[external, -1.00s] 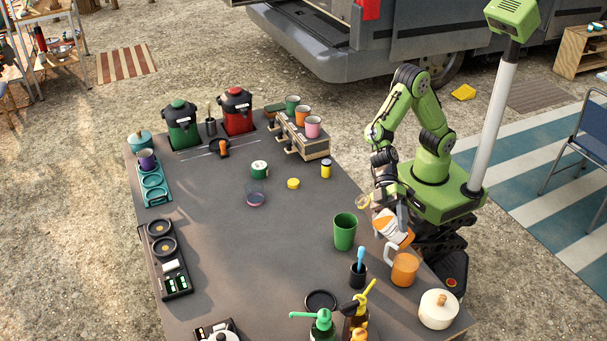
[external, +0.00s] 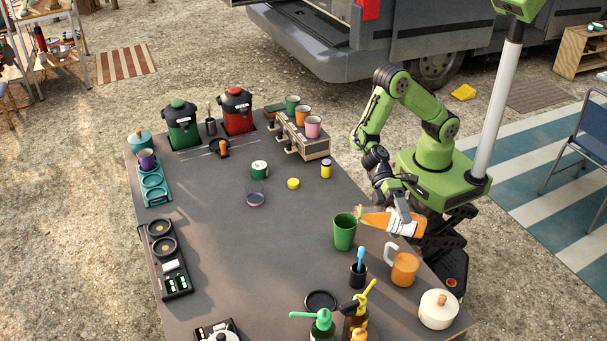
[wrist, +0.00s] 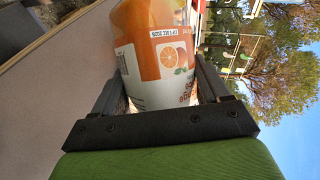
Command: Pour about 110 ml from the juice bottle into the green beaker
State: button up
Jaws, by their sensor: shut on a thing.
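The juice bottle (external: 393,220) has orange juice and a white and orange label. It is tilted to nearly horizontal, with its neck pointing left at the rim of the green beaker. My gripper (external: 403,208) is shut around the bottle's body. In the wrist view the bottle (wrist: 155,60) sits between both fingers. The green beaker (external: 345,232) stands upright on the table. The bottle's mouth is at or just above the beaker's right rim. I cannot see inside the beaker or make out a stream.
An orange jug (external: 404,269) stands close below the bottle. A black cup with a blue utensil (external: 358,272) is in front of the beaker. A white lidded pot (external: 438,309) and pump bottles (external: 322,325) are nearer the front. The table's middle (external: 250,260) is clear.

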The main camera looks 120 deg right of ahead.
aim_at(396, 212)
jog(key=shift+w+d+r+m+g+y+p, duration=0.15)
jog(key=shift+r+m+y+p, duration=0.3)
jog(key=shift+r+p, duration=0.5)
jog(key=shift+w+r+m+g+y+p, duration=0.1)
jog(key=shift+r+m+g+y+p, duration=0.15)
jog(key=shift+r+m+p, duration=0.55)
dwell(0.3)
jog(key=shift+w+a+r+p, duration=0.2)
jog(key=shift+w+r+p, duration=0.15)
jog(key=shift+r+p, duration=0.15)
dwell(0.9)
jog(key=shift+d+r, duration=0.1)
jog(key=shift+d, duration=0.1)
dwell(0.5)
